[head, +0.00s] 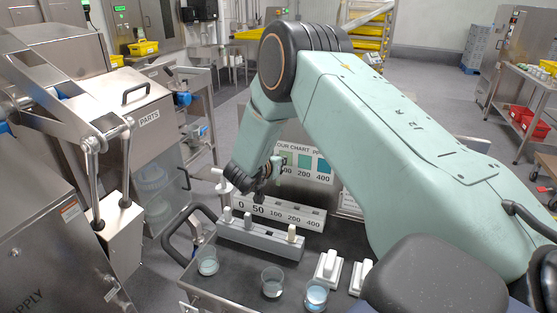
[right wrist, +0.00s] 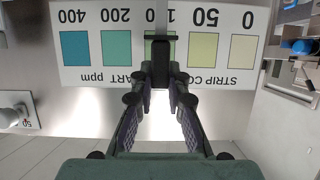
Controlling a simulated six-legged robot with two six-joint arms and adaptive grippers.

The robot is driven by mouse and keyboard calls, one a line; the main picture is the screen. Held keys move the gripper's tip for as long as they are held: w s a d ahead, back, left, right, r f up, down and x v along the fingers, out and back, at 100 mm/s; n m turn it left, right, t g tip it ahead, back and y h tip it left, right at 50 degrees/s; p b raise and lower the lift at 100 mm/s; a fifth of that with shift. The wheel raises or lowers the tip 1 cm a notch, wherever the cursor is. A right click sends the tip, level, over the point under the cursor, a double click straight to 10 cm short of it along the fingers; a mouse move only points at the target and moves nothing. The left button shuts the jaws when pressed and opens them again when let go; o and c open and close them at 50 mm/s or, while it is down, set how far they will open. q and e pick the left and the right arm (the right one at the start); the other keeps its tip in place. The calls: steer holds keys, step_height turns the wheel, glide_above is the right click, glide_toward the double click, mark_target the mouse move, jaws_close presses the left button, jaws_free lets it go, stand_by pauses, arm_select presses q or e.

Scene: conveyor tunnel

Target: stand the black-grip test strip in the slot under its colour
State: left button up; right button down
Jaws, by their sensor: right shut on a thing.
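My right gripper (head: 266,186) reaches over the labelled slot rack (head: 300,222), near its 50 and 100 marks. In the right wrist view the gripper (right wrist: 160,78) is shut on the black-grip test strip (right wrist: 160,68), whose dark grip shows between the fingertips. The strip's colour pad cannot be made out. The colour chart (head: 316,168) stands behind the rack. It shows upside down in the right wrist view (right wrist: 150,84), with blue 400, teal 200 and yellowish 50 and 0 patches; the gripper covers much of the 100 patch. My left gripper is not in view.
A grey holder (head: 262,240) in front of the rack carries several pale-gripped pieces. Clear cups (head: 272,283) stand on the dark tabletop in front, with white objects (head: 328,268) at the right. A steel PARTS cabinet (head: 140,112) stands at left.

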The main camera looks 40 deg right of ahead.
mark_target(278, 185)
steer(key=shift+s+f, duration=0.15)
steer(key=shift+f, duration=0.2)
steer(key=f+b, duration=0.2)
steer(key=f, duration=0.1)
steer(key=f+b, duration=0.1)
steer(key=b, duration=0.1)
steer(key=shift+w+f, duration=0.25)
steer(key=shift+f, duration=0.15)
steer(key=shift+s+f+b, duration=0.2)
steer(key=shift+b, duration=0.15)
steer(key=shift+d, duration=0.15)
steer(key=shift+w+f, duration=0.15)
steer(key=shift+w, duration=0.05)
steer(key=shift+s+a, duration=0.2)
steer(key=shift+a, duration=0.05)
